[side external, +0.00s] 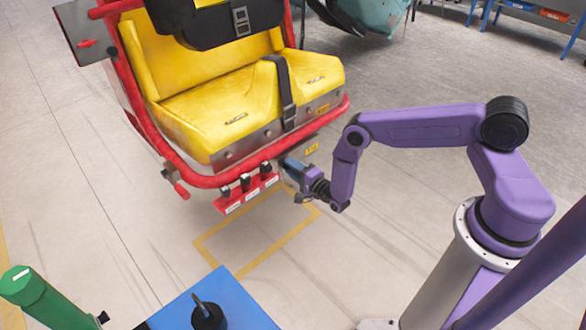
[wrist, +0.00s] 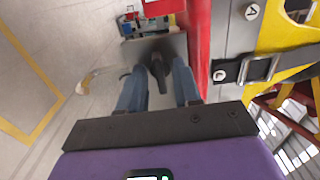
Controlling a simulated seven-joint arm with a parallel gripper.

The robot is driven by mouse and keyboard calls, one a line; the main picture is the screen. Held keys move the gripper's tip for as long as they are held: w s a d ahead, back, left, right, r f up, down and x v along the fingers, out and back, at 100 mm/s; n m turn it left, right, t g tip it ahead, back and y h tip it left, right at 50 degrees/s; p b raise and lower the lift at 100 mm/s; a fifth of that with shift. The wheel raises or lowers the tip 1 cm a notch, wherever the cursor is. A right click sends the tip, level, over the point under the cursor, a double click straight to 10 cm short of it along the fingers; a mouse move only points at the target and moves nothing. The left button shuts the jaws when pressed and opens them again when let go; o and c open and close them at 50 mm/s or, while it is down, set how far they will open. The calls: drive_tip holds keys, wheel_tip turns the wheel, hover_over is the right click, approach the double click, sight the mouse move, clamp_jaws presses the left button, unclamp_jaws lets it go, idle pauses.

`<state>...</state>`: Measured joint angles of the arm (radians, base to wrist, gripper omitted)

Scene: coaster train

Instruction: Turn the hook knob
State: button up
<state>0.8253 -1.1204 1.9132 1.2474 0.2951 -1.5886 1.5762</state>
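A red control strip (side external: 247,194) with three dark knobs (side external: 245,182) hangs under the front edge of the yellow coaster seat. My gripper (side external: 290,166) is at the right end of this strip, below the seat. In the wrist view my gripper (wrist: 158,82) has its two blue fingers apart, one on each side of a dark knob (wrist: 158,66). Narrow gaps show between the knob and the fingers, so the gripper looks open. The knob's base is partly in shadow at a grey plate (wrist: 150,48). Which knob is the hook knob, I cannot tell.
The red frame tube (wrist: 199,45) and the seat's side run close along the right of my fingers in the wrist view. A pale curved piece (wrist: 92,80) lies to their left. A blue panel (side external: 222,290) and a green post (side external: 40,298) stand in front.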

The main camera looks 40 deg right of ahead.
clamp_jaws()
drive_tip(key=shift+n, duration=14.3)
